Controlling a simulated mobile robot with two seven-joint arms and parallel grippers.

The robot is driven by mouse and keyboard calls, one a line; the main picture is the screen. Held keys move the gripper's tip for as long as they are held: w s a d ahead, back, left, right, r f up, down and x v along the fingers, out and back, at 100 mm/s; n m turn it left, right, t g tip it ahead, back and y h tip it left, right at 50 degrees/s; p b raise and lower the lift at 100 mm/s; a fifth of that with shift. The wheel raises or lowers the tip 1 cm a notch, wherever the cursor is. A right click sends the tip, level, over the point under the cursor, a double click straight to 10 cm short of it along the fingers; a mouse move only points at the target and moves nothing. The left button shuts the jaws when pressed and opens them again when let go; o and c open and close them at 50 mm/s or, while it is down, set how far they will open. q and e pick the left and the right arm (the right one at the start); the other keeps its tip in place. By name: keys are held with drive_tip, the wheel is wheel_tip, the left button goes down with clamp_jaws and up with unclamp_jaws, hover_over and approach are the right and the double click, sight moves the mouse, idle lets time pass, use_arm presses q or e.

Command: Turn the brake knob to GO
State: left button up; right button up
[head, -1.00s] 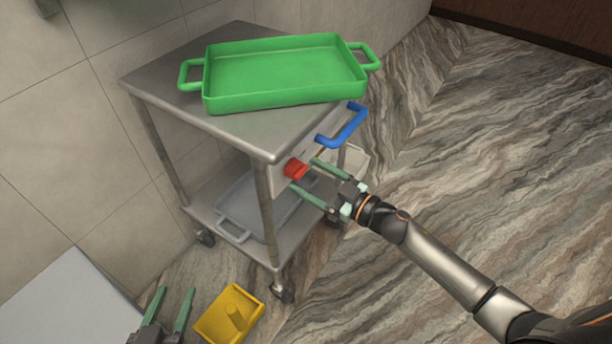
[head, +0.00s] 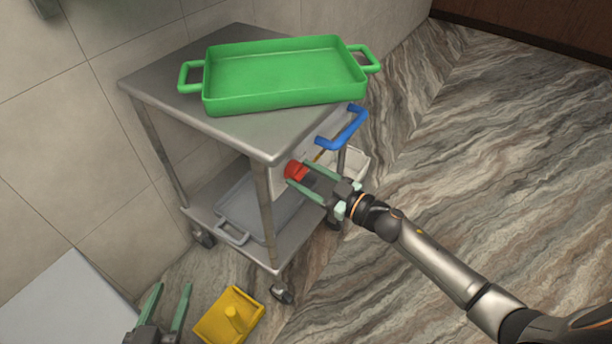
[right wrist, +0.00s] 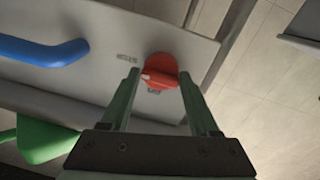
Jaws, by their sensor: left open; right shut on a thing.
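The red brake knob (head: 296,170) sits on the pale front panel of a steel trolley (head: 180,95). It also shows in the right wrist view (right wrist: 160,70), with a white mark on its left side there. Two small labels, too small to read, lie left of it and just below it in that view. My right gripper (head: 300,174) is shut on the knob, one finger on each side; its fingers also show in the right wrist view (right wrist: 159,75). My left gripper (head: 166,302) is open and empty at the bottom left, away from the trolley.
A green tray (head: 213,103) rests on the trolley top. A blue handle (head: 345,128) sticks out beside the knob. A grey tray (head: 232,236) lies on the lower shelf. A yellow tray with a peg (head: 210,327) is at the bottom. The floor at right is clear.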

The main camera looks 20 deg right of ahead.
drive_tip(key=c, duration=0.3)
drive_tip(key=shift+c, duration=0.2)
drive_tip(key=shift+a, duration=0.1)
drive_tip(key=shift+s+f+n, duration=0.1)
drive_tip(key=shift+n, duration=1)
drive_tip(key=n, duration=0.2)
drive_tip(key=shift+n, duration=0.3)
use_arm(q)
drive_tip(key=s+r+m+t+h+b, duration=0.1)
drive_tip(key=r+m+t+h+b, duration=0.1)
drive_tip(key=r, duration=0.9)
drive_tip(key=s+d+r+m+t+h+b, duration=0.1)
drive_tip(key=r+m+t+h, duration=0.3)
drive_tip(key=r, duration=0.8)
drive_tip(key=shift+s+d+r+m+t+h+b, duration=0.15)
drive_tip(key=shift+s+d+m+t+h+b, duration=0.15)
drive_tip(key=shift+s+t+h+b, duration=0.6)
use_arm(e)
drive_tip(key=shift+f+n+y, duration=0.15)
drive_tip(key=shift+n+y, duration=0.2)
drive_tip(key=shift+n, duration=3.2)
drive_tip(key=shift+f+n+y, duration=0.1)
drive_tip(key=shift+n+y, duration=0.25)
drive_tip(key=shift+n, duration=3.2)
use_arm(q)
drive_tip(key=shift+w+t, duration=0.4)
